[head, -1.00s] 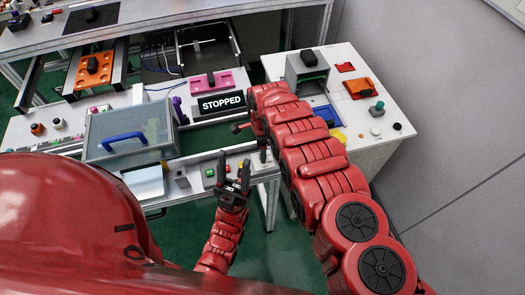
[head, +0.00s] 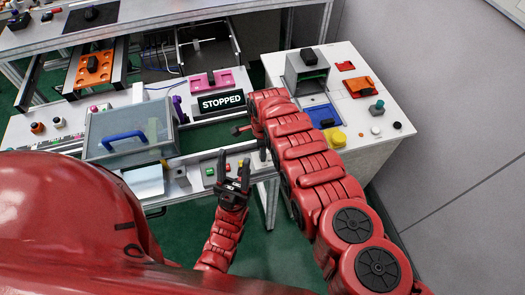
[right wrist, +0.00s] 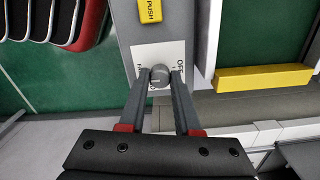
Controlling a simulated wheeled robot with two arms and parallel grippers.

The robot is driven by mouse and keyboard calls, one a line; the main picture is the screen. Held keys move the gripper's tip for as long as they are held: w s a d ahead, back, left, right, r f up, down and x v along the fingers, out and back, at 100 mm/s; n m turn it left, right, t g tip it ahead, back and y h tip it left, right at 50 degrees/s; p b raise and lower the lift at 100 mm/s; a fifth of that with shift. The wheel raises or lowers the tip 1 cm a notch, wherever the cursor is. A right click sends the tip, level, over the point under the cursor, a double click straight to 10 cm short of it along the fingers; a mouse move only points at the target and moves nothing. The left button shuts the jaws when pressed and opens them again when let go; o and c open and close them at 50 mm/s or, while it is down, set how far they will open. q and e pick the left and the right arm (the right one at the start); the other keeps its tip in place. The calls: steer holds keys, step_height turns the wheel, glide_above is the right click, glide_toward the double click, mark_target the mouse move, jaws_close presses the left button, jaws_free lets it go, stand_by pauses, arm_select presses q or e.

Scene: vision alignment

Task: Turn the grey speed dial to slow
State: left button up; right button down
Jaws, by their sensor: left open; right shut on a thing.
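The grey speed dial (right wrist: 160,73) shows in the right wrist view on a white label plate (right wrist: 143,54). Lettering around it is partly covered; "OFF" reads on the right and the start of a word on the left. My right gripper (right wrist: 161,80) has one finger on each side of the dial and is shut on it. In the head view my right arm hides the dial. My left gripper (head: 233,187) is open and empty in front of the bench edge. The black display (head: 221,102) reads "STOPPED".
A yellow "PUSH" part (right wrist: 150,11) lies just beyond the dial. Green and red buttons (head: 209,171) sit on the front rail. A clear-sided box with a blue handle (head: 123,138) stands at left. A side cabinet with coloured parts (head: 392,140) stands at right.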

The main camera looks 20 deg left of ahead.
stand_by(0.4)
steer(key=n, duration=0.2)
steer(key=shift+n, duration=0.4)
steer(key=n+b, duration=0.1)
steer(key=n, duration=0.1)
steer(key=shift+f+n, duration=0.1)
steer(key=shift+n, duration=0.3)
steer(key=n+b, duration=0.1)
steer(key=n, duration=0.1)
steer(key=shift+n, duration=0.3)
steer(key=n+b, duration=0.1)
steer(key=n, duration=0.1)
steer(key=shift+n, duration=0.4)
steer(key=n+b, duration=0.3)
steer(key=n, duration=0.3)
steer(key=n+b, duration=0.2)
steer(key=n, duration=0.1)
steer(key=shift+n, duration=0.4)
steer(key=shift+d+n+b, duration=0.1)
steer(key=shift+n+b, duration=0.7)
steer(key=shift+n, duration=0.6)
